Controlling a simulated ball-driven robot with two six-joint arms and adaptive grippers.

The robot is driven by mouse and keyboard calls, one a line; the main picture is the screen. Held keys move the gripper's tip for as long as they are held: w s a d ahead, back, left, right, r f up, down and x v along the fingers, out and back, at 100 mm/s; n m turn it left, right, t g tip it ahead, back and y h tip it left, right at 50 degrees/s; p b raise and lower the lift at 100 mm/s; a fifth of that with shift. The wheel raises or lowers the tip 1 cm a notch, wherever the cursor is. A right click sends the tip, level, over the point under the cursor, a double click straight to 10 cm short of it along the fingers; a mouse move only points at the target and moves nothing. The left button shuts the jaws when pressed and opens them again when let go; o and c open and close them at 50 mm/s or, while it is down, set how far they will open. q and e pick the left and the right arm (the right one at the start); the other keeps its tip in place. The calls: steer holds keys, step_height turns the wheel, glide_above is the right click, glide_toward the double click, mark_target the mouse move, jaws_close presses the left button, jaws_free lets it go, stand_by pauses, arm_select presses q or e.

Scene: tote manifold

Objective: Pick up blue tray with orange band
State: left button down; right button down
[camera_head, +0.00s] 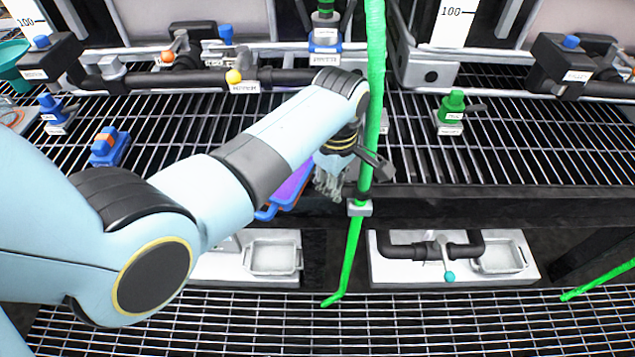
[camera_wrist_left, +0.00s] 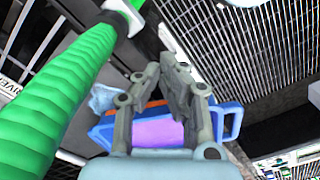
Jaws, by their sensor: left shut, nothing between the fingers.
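The blue tray (camera_head: 272,207) has a purple inside and sits at the front edge of the grated shelf, partly hidden behind my left arm. In the left wrist view the tray (camera_wrist_left: 232,120) shows its blue rim, a looped end and a bit of orange behind the fingers. My left gripper (camera_head: 330,185) is at the tray's right in the head view. Contact with the tray cannot be told. The right gripper is not in view.
A green hose (camera_head: 352,255) hangs close beside the left gripper; it is large in the wrist view (camera_wrist_left: 65,85). A small blue block with an orange band (camera_head: 108,147) stands on the shelf at left. Dark pipes with valves (camera_head: 190,78) run along the back.

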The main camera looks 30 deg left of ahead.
mark_target(307, 176)
arm_select(q)
steer(key=shift+w+a+f, duration=0.1)
steer(key=shift+a+f, duration=0.2)
steer(key=shift+a, duration=0.35)
steer(key=shift+w+a+f, duration=0.1)
steer(key=shift+a+f, duration=0.25)
steer(key=shift+a, duration=0.35)
steer(key=shift+w+a+f, duration=0.1)
steer(key=shift+a+f, duration=0.2)
steer(key=shift+a, duration=0.35)
steer(key=shift+a+p, duration=0.1)
steer(key=shift+p, duration=0.2)
steer(key=a, duration=0.2)
steer(key=shift+w+a+p, duration=0.15)
steer(key=shift+a+p, duration=0.15)
steer(key=shift+p, duration=0.1)
